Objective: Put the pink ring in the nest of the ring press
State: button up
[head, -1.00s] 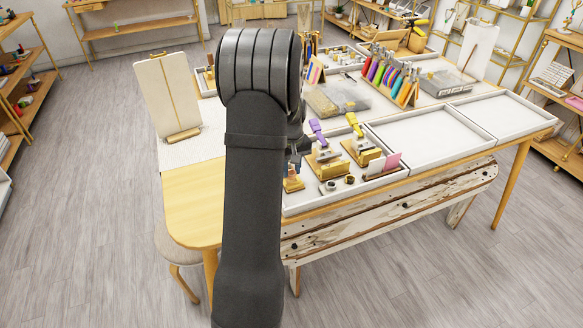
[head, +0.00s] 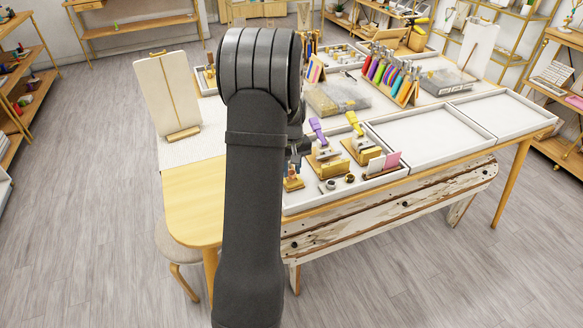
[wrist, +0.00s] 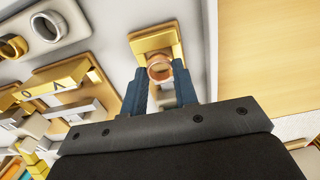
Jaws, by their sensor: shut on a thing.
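The pink ring (wrist: 159,68) is a small coppery-pink band held between the blue fingertips of my gripper (wrist: 160,78) in the wrist view. My gripper is shut on it, at a small gold-and-wood stand (wrist: 150,42); I cannot tell whether the ring touches the stand. In the head view, my arm partly covers this stand (head: 293,184) and the gripper. Two lever presses, one with a purple handle (head: 317,129) and one with a yellow handle (head: 354,122), stand to the right on wooden bases. I cannot tell which is the ring press, and no nest shows clearly.
A silver ring (wrist: 48,25) and a gold ring (wrist: 13,46) sit on a pale plate beside the stand in the wrist view. Cards (head: 384,162) stand right of the presses. The white trays (head: 430,136) farther right are empty. The wooden table corner (head: 190,205) is clear.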

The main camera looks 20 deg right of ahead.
jog(key=shift+f, duration=0.8)
dwell(0.9)
jog(key=o, duration=0.9)
jog(key=shift+r, duration=0.1)
notch_tip(320, 180, up, 17)
jog(key=shift+r, duration=0.15)
notch_tip(320, 180, down, 18)
jog(key=shift+r, duration=0.25)
dwell(0.5)
